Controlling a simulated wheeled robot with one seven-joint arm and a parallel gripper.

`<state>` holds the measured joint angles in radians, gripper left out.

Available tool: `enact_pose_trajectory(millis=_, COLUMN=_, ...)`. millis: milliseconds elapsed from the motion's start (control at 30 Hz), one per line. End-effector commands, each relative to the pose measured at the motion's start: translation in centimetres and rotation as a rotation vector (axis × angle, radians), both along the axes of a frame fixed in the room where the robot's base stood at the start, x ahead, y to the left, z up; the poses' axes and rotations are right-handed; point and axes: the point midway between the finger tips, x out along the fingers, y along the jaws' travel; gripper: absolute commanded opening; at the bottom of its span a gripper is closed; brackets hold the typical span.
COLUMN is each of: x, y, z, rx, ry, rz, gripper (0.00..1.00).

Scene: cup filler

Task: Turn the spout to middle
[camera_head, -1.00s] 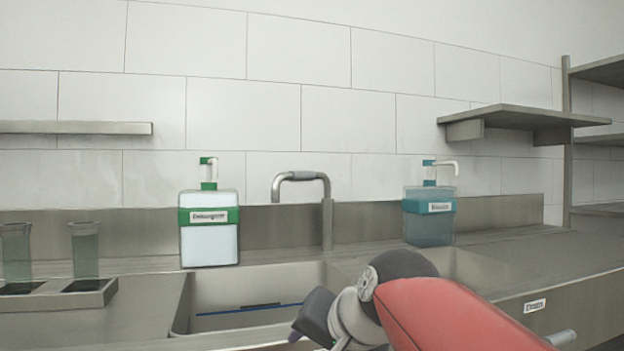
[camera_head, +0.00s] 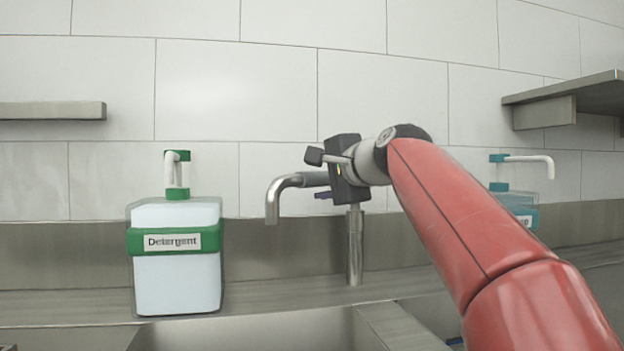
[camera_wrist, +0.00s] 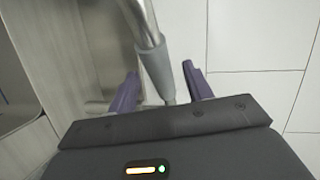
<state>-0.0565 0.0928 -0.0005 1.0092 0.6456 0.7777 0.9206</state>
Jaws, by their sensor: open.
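The metal spout (camera_head: 275,192) tops an upright post (camera_head: 355,250) behind the sink. Its arm reaches left and its end bends down, to the left of the post. My gripper (camera_head: 318,177) is at the spout's horizontal arm and hides where it joins the post. In the wrist view, the two purple fingers of my gripper (camera_wrist: 160,72) are apart, one on each side of the grey sleeve of the spout (camera_wrist: 157,68). There seems to be a gap on both sides, so the fingers are open and not clamped.
A white detergent bottle (camera_head: 178,275) with a green pump stands left of the spout. A blue bottle (camera_head: 521,212) stands to the right, partly behind my arm. The sink (camera_head: 250,335) is below. Shelves hang at the left (camera_head: 50,110) and right (camera_head: 560,98).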

Motion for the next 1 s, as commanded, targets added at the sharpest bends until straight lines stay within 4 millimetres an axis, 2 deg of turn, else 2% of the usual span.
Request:
enact_pose_trajectory(millis=100, x=1.9, y=1.1, z=-0.4, rx=-0.003, ry=0.003, rz=0.002, gripper=0.5)
enact_pose_trajectory(millis=300, x=3.9, y=2.1, z=-0.8, rx=-0.002, ry=0.002, rz=0.001, gripper=0.5)
enact_pose_trajectory(millis=667, x=4.4, y=2.4, z=-1.0, rx=-0.003, ry=0.001, rz=-0.001, gripper=0.5)
enact_pose_trajectory(millis=1000, x=4.4, y=2.4, z=-1.0, rx=-0.003, ry=0.001, rz=-0.001, gripper=0.06)
